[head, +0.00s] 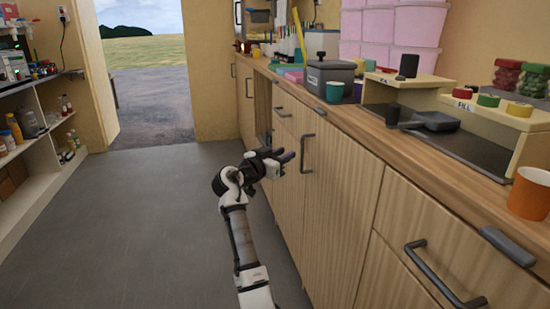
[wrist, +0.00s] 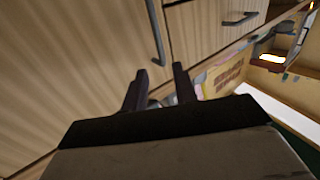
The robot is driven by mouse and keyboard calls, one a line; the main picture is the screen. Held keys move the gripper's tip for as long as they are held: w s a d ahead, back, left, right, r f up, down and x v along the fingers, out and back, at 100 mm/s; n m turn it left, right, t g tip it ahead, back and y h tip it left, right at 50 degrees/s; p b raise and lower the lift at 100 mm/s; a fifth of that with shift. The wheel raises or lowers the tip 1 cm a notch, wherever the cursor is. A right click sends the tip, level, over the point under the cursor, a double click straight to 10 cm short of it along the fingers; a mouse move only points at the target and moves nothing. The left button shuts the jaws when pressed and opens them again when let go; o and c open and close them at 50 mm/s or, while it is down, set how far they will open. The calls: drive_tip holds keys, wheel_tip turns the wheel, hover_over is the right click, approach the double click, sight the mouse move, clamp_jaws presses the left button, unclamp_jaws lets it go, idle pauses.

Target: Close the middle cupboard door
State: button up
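The wooden cupboard door (head: 335,205) with an upright dark handle (head: 304,152) stands in the middle of the counter front in the head view. It looks about flush there; I cannot tell whether it is slightly ajar. In the wrist view a door panel (wrist: 75,60) with a similar handle (wrist: 157,32) fills the left side. My gripper (head: 286,162) is just left of the handle, in front of the cupboard fronts. Its two dark fingers show apart in the wrist view (wrist: 161,84), with nothing held between them. Contact with a front cannot be judged.
A drawer front (wrist: 205,30) adjoins the panel in the wrist view; beyond it is an open space with blurred things. A drawer with a dark handle (head: 440,275) is at near right. The worktop (head: 440,165) carries tubs and jars. Grey floor (head: 150,230) lies clear on the left.

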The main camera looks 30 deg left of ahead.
drive_tip(key=shift+v, duration=1.7)
drive_tip(key=shift+a, duration=0.1)
